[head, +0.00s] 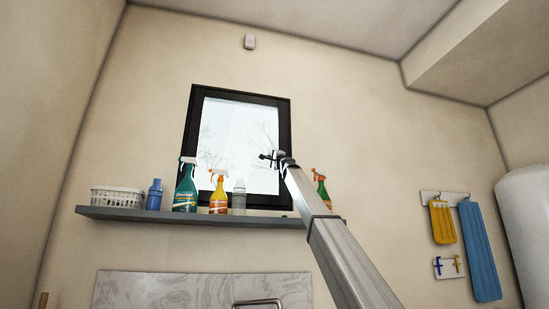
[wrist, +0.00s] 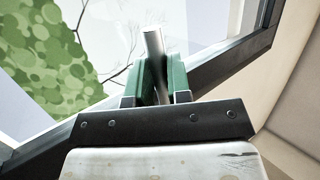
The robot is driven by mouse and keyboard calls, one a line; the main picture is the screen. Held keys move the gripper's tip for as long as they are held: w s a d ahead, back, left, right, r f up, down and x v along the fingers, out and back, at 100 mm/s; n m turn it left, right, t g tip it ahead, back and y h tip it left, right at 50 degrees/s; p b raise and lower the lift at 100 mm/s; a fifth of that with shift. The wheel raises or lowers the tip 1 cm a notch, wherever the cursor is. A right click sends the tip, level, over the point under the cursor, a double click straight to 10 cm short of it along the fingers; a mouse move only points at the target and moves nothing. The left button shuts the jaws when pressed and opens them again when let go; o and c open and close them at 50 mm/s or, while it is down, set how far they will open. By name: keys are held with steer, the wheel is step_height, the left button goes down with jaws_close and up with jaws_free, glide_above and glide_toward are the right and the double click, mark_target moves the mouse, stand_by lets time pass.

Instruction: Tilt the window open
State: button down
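The window (head: 238,145) has a dark frame and a bright pane, set in the wall above the shelf. I cannot tell whether its sash stands off the frame. My gripper (head: 268,158) is in front of the right part of the pane in the head view, small and dark there. In the wrist view, the green fingers of my gripper (wrist: 157,82) are on both sides of a grey metal bar, which looks like the window handle (wrist: 153,42), and appear shut on it. The handle's base is hidden. The dark window frame (wrist: 232,60) runs behind the fingers.
A grey shelf (head: 135,215) below the window holds a white basket (head: 115,199), a blue bottle (head: 154,195), a green spray bottle (head: 186,188), an orange spray bottle (head: 219,195) and a grey bottle (head: 239,197). Another spray bottle (head: 322,189) stands right of my arm.

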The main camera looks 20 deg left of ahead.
steer(key=shift+s+d+f, duration=0.35)
steer(key=shift+s+d, duration=0.15)
steer(key=shift+s, duration=0.35)
steer(key=shift+s+d+f, duration=0.3)
steer(key=shift+s+d, duration=0.2)
steer(key=shift+s, duration=0.3)
stand_by(2.3)
steer(key=c, duration=1.1)
jaws_free()
steer(key=shift+o, duration=0.2)
steer(key=v, duration=0.7)
